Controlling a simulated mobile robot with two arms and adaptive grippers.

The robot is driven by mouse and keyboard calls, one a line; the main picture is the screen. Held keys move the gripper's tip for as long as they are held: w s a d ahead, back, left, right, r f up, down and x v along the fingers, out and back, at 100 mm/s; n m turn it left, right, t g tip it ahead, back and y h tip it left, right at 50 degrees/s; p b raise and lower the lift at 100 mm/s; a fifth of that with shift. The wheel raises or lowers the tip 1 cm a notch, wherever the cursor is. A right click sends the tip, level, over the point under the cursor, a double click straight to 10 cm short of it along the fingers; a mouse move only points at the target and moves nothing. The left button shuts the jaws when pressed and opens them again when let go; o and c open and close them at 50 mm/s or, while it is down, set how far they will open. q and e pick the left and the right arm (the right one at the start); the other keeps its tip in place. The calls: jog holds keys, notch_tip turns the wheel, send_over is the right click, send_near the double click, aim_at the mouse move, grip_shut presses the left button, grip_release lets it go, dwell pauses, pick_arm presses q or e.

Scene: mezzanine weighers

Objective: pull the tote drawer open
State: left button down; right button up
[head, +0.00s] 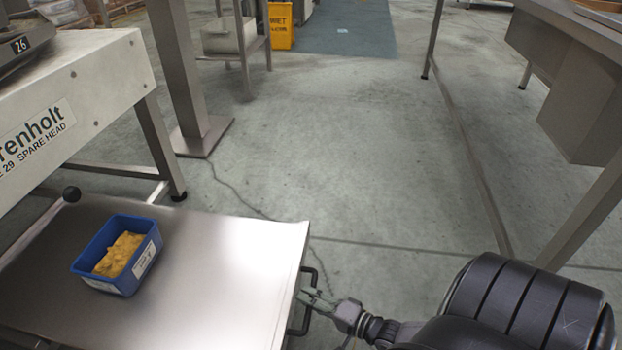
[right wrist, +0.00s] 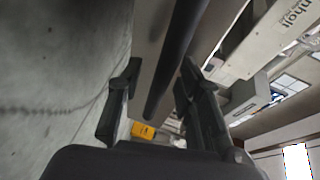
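A steel-topped unit (head: 215,255) fills the lower left of the head view. A dark bar handle (head: 307,318) stands out from its right side; I take this as the tote drawer's handle. The drawer's front is mostly hidden from above. My right gripper (head: 318,298) is at the handle. In the right wrist view the dark handle bar (right wrist: 178,58) runs between the two spread fingers of the right gripper (right wrist: 157,90), nearer the right-hand finger. I see a gap beside the bar, so the fingers are not closed on it. My left gripper is out of view.
A blue tote (head: 117,255) with yellow contents sits on the steel top. A white weigher frame (head: 85,85) stands behind it, and a steel post (head: 185,75) beyond. A steel table (head: 580,90) is at the right. The floor (head: 380,160) between is clear.

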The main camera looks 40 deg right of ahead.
jog(key=v, duration=1.2)
